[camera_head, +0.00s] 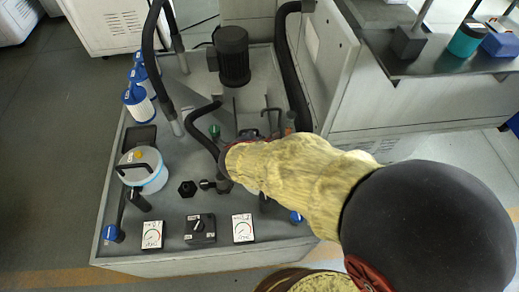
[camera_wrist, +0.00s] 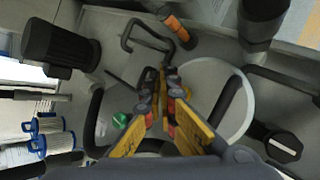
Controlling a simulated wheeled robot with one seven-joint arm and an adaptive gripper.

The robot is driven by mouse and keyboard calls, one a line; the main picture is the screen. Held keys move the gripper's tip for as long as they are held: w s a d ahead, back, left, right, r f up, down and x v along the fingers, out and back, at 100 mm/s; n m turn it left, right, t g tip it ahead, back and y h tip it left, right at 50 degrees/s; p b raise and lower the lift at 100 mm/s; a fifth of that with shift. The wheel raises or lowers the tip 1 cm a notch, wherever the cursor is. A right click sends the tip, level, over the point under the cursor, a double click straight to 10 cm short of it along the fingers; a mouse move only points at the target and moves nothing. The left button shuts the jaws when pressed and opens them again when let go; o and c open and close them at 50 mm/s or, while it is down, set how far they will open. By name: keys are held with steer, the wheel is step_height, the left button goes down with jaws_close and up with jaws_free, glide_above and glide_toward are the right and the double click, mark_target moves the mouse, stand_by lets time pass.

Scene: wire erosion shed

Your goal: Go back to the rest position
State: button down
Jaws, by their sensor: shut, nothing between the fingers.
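My gripper (camera_wrist: 161,80) shows in the wrist view with its two yellow-and-black fingers drawn together at the tips, holding nothing. It is over the top of a grey machine unit (camera_head: 165,205), among its hoses and fittings. A bent dark handle-like bar (camera_wrist: 130,35) lies just beyond the fingertips. A green knob (camera_wrist: 120,120) is left of the fingers and a white ring (camera_wrist: 247,118) is to their right. In the head view my sleeved arm reaches in from the lower right and mostly hides the gripper. I cannot tell whether the fingertips touch anything.
A black motor (camera_head: 232,55) stands at the back, with thick black hoses (camera_head: 290,70) around it. Blue-and-white filters (camera_head: 138,105), a lidded canister (camera_head: 145,168), gauges (camera_head: 152,235) and a rotary switch (camera_head: 200,228) are nearby. The floor (camera_head: 45,150) at left is clear.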

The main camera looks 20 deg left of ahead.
steer(key=shift+r+p, duration=0.35)
steer(key=shift+r, duration=0.45)
steer(key=s+d+r+m+g+h, duration=0.1)
steer(key=s+d+r+m+g, duration=0.15)
steer(key=d+m, duration=0.35)
steer(key=s+d+r+m+g+h, duration=0.15)
steer(key=s+d+m, duration=0.3)
steer(key=d, duration=0.45)
steer(key=s+d+r+m+g, duration=0.2)
steer(key=s+d+r+m, duration=0.1)
steer(key=d+m, duration=0.3)
steer(key=s+d+r+m+t+y+p, duration=0.1)
steer(key=s+d+r+m, duration=0.2)
steer(key=d+r+m, duration=0.2)
steer(key=s+d+r+m+t+y+p, duration=0.1)
steer(key=s+d+r+m, duration=0.2)
steer(key=d+r+m, duration=0.3)
steer(key=d+r, duration=0.3)
steer(key=d, duration=0.2)
steer(key=shift+d+r, duration=0.35)
steer(key=shift+d, duration=0.05)
